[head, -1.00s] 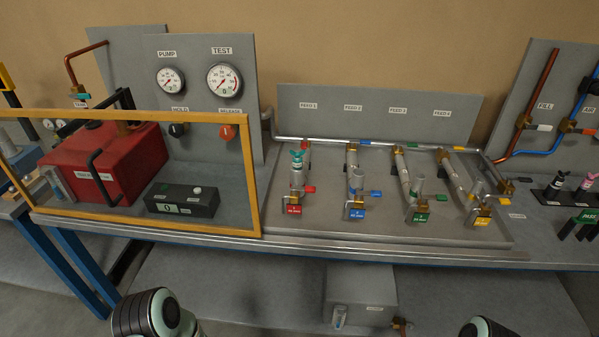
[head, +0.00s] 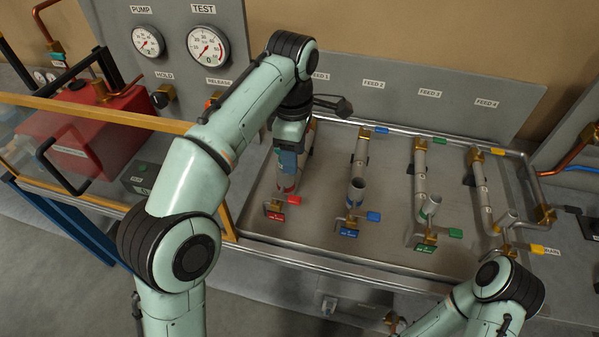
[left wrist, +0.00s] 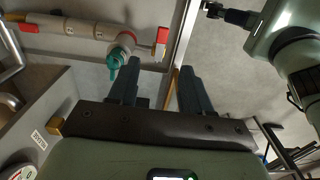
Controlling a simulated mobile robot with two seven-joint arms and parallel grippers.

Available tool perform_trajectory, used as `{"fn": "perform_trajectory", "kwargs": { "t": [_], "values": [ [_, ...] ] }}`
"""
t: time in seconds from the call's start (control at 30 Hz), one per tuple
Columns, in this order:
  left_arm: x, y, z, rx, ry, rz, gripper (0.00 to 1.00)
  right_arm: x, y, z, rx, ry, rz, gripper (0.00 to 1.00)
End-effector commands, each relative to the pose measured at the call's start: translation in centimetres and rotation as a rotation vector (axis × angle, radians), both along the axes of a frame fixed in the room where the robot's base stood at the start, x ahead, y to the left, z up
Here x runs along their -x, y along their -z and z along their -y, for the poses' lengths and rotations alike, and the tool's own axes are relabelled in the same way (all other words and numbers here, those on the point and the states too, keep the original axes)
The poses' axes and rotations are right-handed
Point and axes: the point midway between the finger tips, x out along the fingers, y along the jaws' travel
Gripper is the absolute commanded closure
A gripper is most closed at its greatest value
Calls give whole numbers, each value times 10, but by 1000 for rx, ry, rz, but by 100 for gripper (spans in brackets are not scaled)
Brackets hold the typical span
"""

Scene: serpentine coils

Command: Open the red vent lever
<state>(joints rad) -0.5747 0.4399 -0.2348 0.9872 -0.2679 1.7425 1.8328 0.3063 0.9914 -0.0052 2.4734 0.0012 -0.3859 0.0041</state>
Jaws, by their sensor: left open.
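The red vent lever (head: 293,199) is a small red handle at the front of the first feed pipe, behind a red label plate (head: 275,215). In the left wrist view the red lever (left wrist: 162,36) shows at the top middle, beside a teal winged knob (left wrist: 120,56) on the pipe. My left gripper (left wrist: 155,85) is open and empty. Its two dark fingers are apart, with the tips just short of the knob and lever in that view. I see no contact. My right gripper does not show clearly.
More feed pipes with blue (head: 374,216), green (head: 455,233) and yellow (head: 537,249) handles stand to the right on the metal tray (head: 330,232). A yellow-framed guard (head: 95,112) and gauge panel (head: 176,22) stand left. My right arm is at the lower right.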

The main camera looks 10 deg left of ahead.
Motion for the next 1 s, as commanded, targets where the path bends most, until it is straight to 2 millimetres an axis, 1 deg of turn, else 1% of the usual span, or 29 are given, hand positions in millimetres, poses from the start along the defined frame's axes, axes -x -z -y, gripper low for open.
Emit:
{"fn": "perform_trajectory", "kwargs": {
  "t": [0.17,0.4,0.6,0.7,0.8,1.0],
  "values": [
    [3,25,-1,-2,-5,-8,51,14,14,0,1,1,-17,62],
    [3,77,-1,-2,-3,-8,51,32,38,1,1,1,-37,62],
    [2,112,0,-1,-2,-5,51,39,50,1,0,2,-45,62],
    [2,123,0,-1,-2,-4,51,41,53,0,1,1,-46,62],
    [1,129,0,-1,-2,-3,51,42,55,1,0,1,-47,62],
    [1,132,0,-1,-2,-1,51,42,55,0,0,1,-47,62]
  ]
}}
